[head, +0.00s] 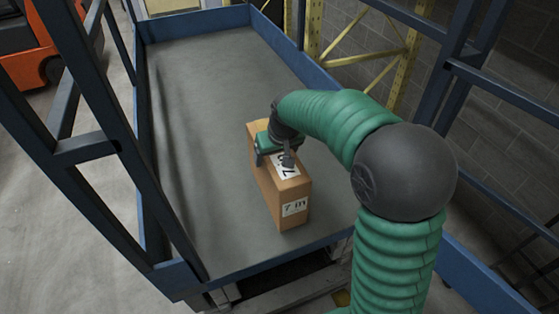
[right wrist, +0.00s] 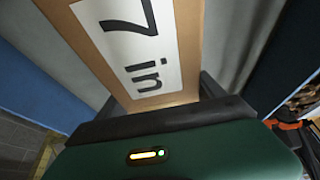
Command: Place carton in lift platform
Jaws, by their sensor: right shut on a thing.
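A brown cardboard carton (head: 290,201) with white labels stands on or just above the grey deck of the lift platform (head: 205,75), near its front right part. I cannot tell whether its base touches the deck. My right gripper (head: 275,150) is shut on the carton's upper part from above. In the right wrist view the carton (right wrist: 100,50) fills the space beyond the gripper (right wrist: 160,115), with a label reading "7 in". The platform has a low blue rim. My left gripper is not in view.
Blue upright frame posts (head: 95,110) stand at the left and at the right of the platform. A yellow rack (head: 365,45) stands behind it by a grey block wall (head: 515,130). An orange vehicle (head: 30,45) is at the far left. The deck's back and left are clear.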

